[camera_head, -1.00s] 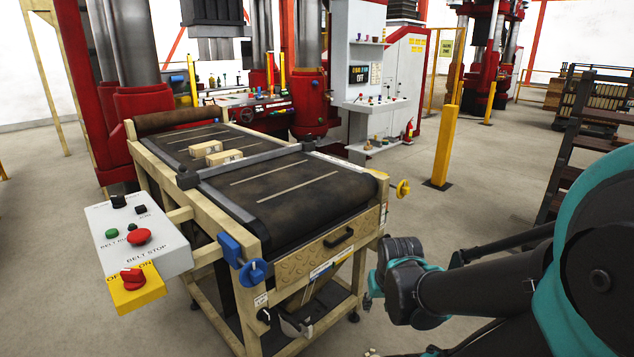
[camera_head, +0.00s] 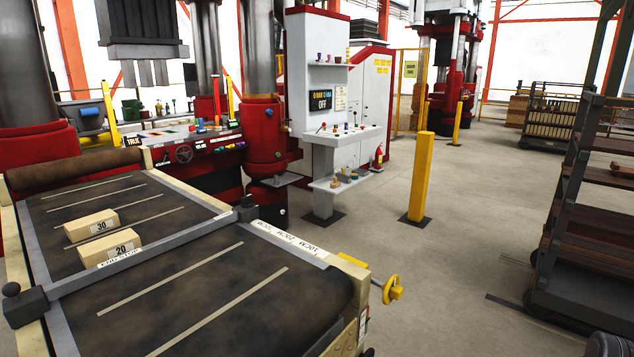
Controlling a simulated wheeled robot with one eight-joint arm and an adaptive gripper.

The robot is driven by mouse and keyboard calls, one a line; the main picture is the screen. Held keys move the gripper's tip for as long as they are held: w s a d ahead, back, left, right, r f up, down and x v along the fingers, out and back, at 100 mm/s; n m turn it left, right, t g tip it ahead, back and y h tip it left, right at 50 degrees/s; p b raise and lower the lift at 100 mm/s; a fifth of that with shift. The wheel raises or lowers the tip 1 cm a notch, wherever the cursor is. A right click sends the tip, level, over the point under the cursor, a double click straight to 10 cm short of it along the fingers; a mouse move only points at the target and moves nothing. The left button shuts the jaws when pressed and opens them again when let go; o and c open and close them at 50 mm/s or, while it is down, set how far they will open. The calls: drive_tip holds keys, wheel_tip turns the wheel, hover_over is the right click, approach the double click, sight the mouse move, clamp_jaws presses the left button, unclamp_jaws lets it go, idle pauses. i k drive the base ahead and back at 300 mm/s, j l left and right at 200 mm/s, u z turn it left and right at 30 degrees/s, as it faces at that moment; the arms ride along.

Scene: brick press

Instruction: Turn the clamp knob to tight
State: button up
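No part labelled as the clamp knob shows now. A yellow handwheel (camera_head: 392,289) sticks out sideways from the right side of the belt table (camera_head: 352,268), near its front corner. I cannot tell whether it is the clamp knob. The blue clamp-like part with a round blue knob, seen earlier on the table's front, is out of view below the picture. A dark rounded part at the bottom right corner looks like my arm. My gripper is not in view.
A yellow post (camera_head: 420,178) and dark rack (camera_head: 590,200) stand right. Open floor (camera_head: 450,270) lies between table and rack.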

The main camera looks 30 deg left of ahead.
sight(247, 201)
drive_tip(key=i+l+u, duration=0.1)
drive_tip(key=i, duration=0.4)
drive_tip(key=i+l+u, duration=0.1)
drive_tip(key=i, duration=0.45)
